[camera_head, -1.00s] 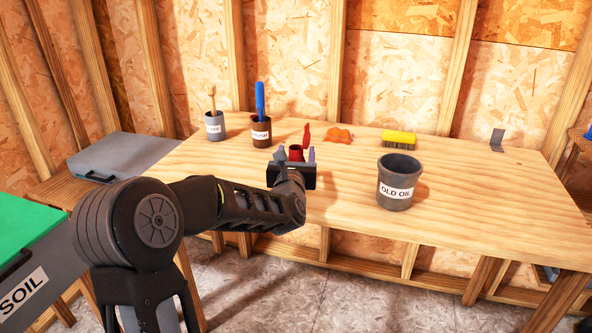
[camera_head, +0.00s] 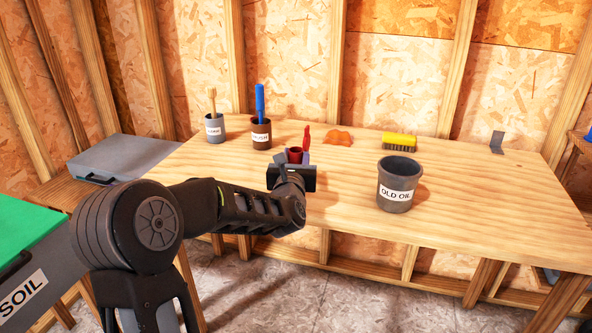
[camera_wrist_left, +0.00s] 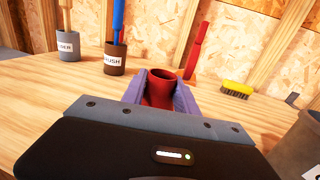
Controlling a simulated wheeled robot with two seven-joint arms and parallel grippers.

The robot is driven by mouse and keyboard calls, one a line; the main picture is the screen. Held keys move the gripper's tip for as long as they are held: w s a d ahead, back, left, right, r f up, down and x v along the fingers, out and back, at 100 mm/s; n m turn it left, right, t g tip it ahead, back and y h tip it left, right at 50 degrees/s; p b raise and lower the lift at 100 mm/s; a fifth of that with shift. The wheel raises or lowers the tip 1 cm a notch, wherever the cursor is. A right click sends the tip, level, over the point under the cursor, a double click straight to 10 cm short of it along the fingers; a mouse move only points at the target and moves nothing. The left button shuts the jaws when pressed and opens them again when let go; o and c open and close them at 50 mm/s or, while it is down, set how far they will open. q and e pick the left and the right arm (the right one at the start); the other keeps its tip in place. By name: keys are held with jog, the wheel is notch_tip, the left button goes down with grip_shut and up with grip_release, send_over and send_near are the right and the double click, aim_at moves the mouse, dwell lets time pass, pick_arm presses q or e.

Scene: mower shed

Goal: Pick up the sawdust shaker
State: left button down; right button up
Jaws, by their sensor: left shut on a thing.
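A red, open-topped vessel (camera_head: 295,153), seemingly the sawdust shaker, stands upright on the workbench. No label on it shows. My left gripper (camera_head: 293,161) is shut on it, with one finger on each side. In the left wrist view the red vessel (camera_wrist_left: 160,86) sits between the purple-grey fingers, its rim showing above them. Its lower part is hidden behind the gripper body. I cannot tell whether its base touches the bench. My right gripper is not in view.
A slim red tool (camera_head: 306,137) stands just behind the vessel. Behind are a labelled grey cup (camera_head: 215,128), a brown cup (camera_head: 261,136) with a blue-handled item, an orange cloth (camera_head: 338,138) and a yellow brush (camera_head: 399,141). The OLD OIL pot (camera_head: 397,185) stands right; the bench front is clear.

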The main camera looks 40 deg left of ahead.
pick_arm(q)
jog(key=shift+r, duration=0.2)
jog(key=shift+r+p, duration=0.6)
jog(key=shift+r, duration=4.2)
